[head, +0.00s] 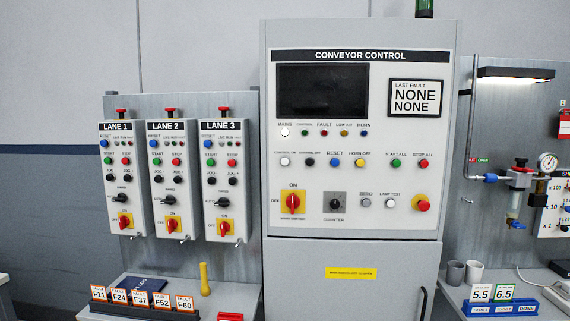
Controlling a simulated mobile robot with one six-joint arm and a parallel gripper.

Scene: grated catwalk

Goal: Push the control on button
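The conveyor control cabinet (430,220) stands at the centre of the head view. Its control on button (285,161) is a small white round button, leftmost in the middle row, with small lettering above it. The black button (309,162) just to its right appears labelled control off. Above, the white mains lamp (285,132) looks bright, and the green control lamp (305,132) looks dark. My gripper is not in view, and nothing covers the button.
The red-and-yellow main switch (292,201) sits below the button, its handle roughly upright. A red emergency stop (423,203) is at lower right. Three lane boxes (120,185) hang left, above a shelf with fault cards (140,300). Air fittings (518,185) are right.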

